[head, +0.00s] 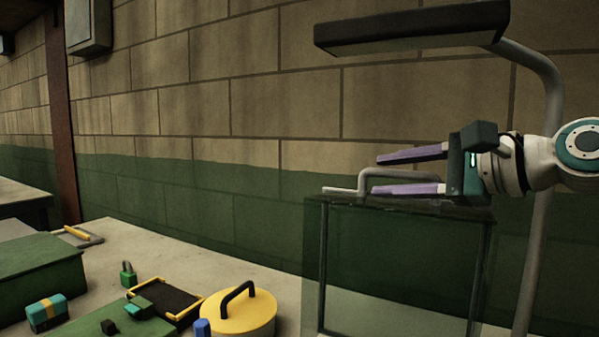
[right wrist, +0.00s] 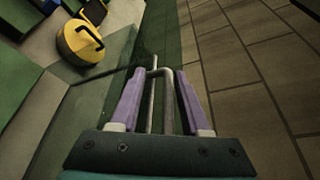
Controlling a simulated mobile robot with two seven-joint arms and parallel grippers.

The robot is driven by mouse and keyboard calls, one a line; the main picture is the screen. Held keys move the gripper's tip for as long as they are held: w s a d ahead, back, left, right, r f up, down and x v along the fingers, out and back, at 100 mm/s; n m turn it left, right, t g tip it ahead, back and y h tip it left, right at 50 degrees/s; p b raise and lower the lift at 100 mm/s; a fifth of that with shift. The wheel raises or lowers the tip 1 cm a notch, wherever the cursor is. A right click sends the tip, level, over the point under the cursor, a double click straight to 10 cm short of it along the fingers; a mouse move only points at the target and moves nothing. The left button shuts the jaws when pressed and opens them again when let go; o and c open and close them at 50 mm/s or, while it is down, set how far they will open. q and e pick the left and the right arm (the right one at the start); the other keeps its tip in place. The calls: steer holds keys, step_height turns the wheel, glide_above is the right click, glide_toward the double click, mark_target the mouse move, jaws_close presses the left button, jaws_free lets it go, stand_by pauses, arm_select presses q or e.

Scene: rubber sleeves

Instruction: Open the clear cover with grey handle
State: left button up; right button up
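The clear cover (head: 400,265) is a see-through box with dark edges at the right of the head view, and it looks closed. Its grey handle (head: 362,182) is a bent bar on top. It also shows in the right wrist view (right wrist: 153,108), running between the fingers. My right gripper (head: 378,174) comes in from the right with two purple fingers spread apart at the handle's height. In the right wrist view the fingers (right wrist: 159,75) lie on either side of the handle, with gaps visible. My left gripper is not in view.
A lamp (head: 410,32) on a curved pole (head: 545,150) stands above and behind the cover. A yellow round lid (head: 238,318) with a black handle, a dark tray (head: 165,299), a green padlock (head: 128,278) and a green box (head: 40,267) are at the left. A block wall (head: 220,110) stands behind.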

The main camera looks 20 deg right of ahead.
steer(key=r+b, duration=0.1)
steer(key=r, duration=0.1)
glide_above(455, 217)
steer(key=shift+f, duration=0.15)
steer(key=shift+s+d+r, duration=0.2)
steer(key=shift+s+d, duration=0.05)
steer(key=shift+s, duration=0.25)
stand_by(0.3)
steer(key=s+a+f+n+g+h+p, duration=0.1)
steer(key=s+a+f+n+g, duration=0.3)
steer(key=f, duration=0.4)
steer(key=s+a+f+n+g+p, duration=0.1)
steer(key=s+a+f+n+g, duration=0.1)
steer(key=s+a+f+n, duration=0.45)
steer(key=s+a+f+n+g+h+p, duration=0.1)
steer(key=s+a+f+n+g+h, duration=0.15)
steer(key=s+n, duration=0.35)
steer(key=s+a+f+n+g+h+p, duration=0.2)
steer(key=s+f+n+g, duration=0.15)
steer(key=s+n, duration=0.2)
step_height(455, 217, up, 37)
steer(key=t+p, duration=0.1)
steer(key=p, duration=3.6)
steer(key=shift+d, duration=0.25)
